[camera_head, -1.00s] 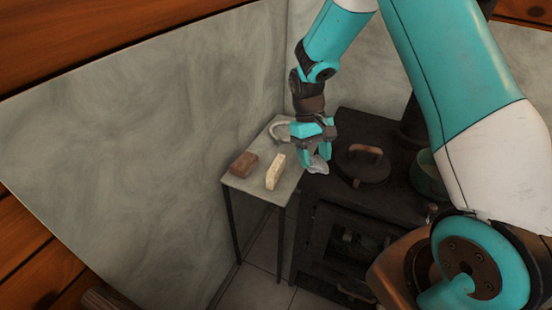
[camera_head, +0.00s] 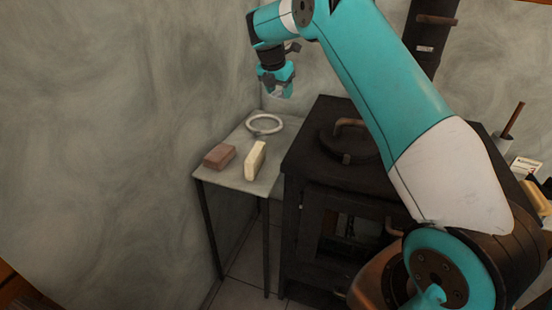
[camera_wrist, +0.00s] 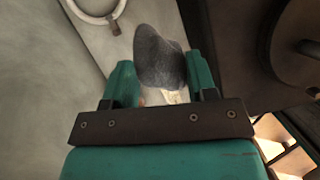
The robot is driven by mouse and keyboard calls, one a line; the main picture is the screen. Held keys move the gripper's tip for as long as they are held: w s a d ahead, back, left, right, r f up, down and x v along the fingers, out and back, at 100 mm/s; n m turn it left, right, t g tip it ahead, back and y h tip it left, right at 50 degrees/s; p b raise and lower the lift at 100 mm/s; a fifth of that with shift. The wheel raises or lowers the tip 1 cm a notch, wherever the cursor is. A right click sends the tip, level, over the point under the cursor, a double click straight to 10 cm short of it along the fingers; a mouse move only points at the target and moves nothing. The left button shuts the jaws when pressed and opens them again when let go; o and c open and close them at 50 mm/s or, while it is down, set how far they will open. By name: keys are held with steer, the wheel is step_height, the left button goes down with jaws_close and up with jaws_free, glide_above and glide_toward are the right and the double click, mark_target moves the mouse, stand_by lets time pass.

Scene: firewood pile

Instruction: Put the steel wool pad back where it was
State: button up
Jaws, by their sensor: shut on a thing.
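The steel wool pad is a grey, rounded lump (camera_wrist: 158,55) between the teal fingers of my gripper (camera_head: 277,90) in the wrist view. My gripper is shut on it and holds it in the air, above the back of the small grey side table (camera_head: 240,178) in the head view.
The table bears a pale ring (camera_head: 264,124) at its back, a reddish-brown block (camera_head: 219,156) and a cream block (camera_head: 256,160). A black stove (camera_head: 306,160) with a handled lid stands just right. The wall is close behind. Bare tabletop lies between the items.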

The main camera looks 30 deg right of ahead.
steer(key=shift+w+d+n+t+b, duration=0.4)
steer(key=shift+w+d+n, duration=0.25)
steer(key=shift+n, duration=0.35)
step_height(320, 180, down, 20)
steer(key=shift+r+b, duration=0.2)
steer(key=shift+b, duration=0.75)
steer(key=shift+f, duration=0.1)
steer(key=o, duration=0.9)
